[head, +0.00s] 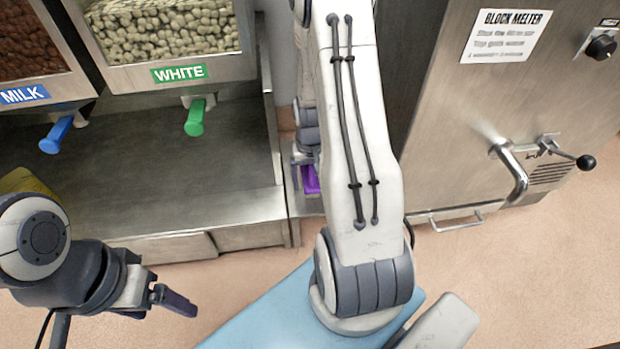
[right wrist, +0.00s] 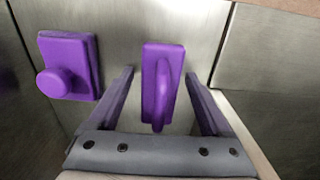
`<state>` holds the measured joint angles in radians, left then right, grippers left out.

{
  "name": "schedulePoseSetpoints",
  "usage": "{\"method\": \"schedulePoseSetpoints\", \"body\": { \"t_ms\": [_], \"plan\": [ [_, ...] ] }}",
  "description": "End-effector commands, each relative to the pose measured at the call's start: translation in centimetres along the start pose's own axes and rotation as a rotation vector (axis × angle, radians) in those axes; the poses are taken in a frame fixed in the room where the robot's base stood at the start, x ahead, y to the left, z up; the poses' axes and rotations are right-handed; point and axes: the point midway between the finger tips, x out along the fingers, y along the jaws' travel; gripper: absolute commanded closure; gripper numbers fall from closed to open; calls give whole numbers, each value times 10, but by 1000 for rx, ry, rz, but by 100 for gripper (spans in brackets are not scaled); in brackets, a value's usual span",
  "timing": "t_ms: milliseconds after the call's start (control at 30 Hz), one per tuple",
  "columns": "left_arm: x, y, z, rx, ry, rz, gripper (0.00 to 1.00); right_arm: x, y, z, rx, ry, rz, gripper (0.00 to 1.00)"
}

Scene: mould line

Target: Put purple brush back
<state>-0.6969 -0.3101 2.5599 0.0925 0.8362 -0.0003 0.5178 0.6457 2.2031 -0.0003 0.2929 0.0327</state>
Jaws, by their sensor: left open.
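A purple brush-like piece (right wrist: 162,62), oblong with a raised handle, shows in the middle of the right wrist view against a steel surface. My right gripper (right wrist: 160,75) is open, with one finger on each side of it and gaps between. I cannot tell how far the fingertips are from the steel. In the head view a bit of purple (head: 310,180) shows beside my right arm, which hides most of that spot and the right gripper. My left gripper (head: 160,298) is open and empty at the lower left, far from the purple pieces.
A second purple piece (right wrist: 68,66), a square block with a round knob, sits left of the first. At the left are dispensers with a blue lever (head: 57,135) and a green lever (head: 195,118) over a steel counter (head: 150,190). A block melter (head: 510,110) stands right.

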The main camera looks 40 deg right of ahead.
Motion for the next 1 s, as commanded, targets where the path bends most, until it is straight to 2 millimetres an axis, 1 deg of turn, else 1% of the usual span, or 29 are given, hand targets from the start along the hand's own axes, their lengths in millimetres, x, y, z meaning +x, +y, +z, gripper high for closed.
{"method": "schedulePoseSetpoints", "body": {
  "t_ms": [300, 367, 467, 567, 667, 900, 1000],
  "plan": [
    [0, 0, 0, 0, 0, 0, 18, -1, 0, 0, 0, 1, 0, 18],
    [-1, 0, 0, 0, 0, 0, 18, -4, 0, 0, 0, 1, 0, 18],
    [-8, 1, 0, 0, 0, 0, 18, -12, 0, 0, 0, 1, 0, 18],
    [-18, 1, -1, 0, 0, 0, 18, -24, 0, 0, 0, 2, 0, 18],
    [-32, 2, -2, 0, 0, 0, 18, -42, 0, 0, 0, 2, 0, 18],
    [-70, 5, -4, 0, 0, 0, 18, -93, 0, 0, 0, 2, 0, 18],
    [-82, 6, -4, 0, 0, 0, 18, -110, 0, 0, 0, 2, 0, 18]
  ]
}}
